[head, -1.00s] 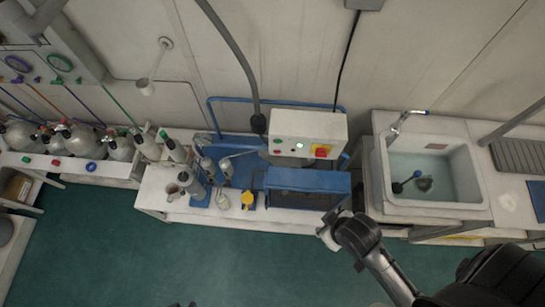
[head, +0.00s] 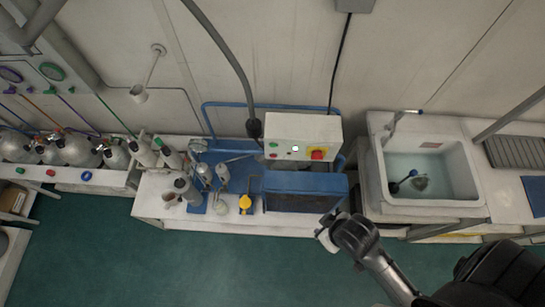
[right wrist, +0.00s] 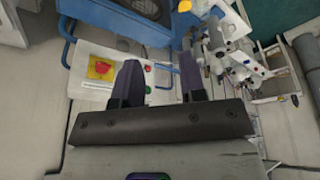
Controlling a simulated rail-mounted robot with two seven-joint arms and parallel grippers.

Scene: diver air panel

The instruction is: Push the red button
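A white control box (head: 303,137) stands on the bench against the wall. A large red button (head: 318,154) on a yellow plate sits on its right part. It also shows in the right wrist view (right wrist: 102,68), to the left of my fingers. The box also has a lit green indicator and smaller green and red buttons (right wrist: 148,89). My right gripper (head: 328,226) is below and in front of the box, apart from the red button. In the right wrist view its two fingers (right wrist: 158,66) are spread and empty. My left gripper is out of view.
A blue machine (head: 305,188) sits below the box. Bottles and a yellow item (head: 245,203) stand on the bench to its left. A sink (head: 430,175) is at right. Gas cylinders (head: 75,150) line the left. A grey hose (head: 225,60) hangs above.

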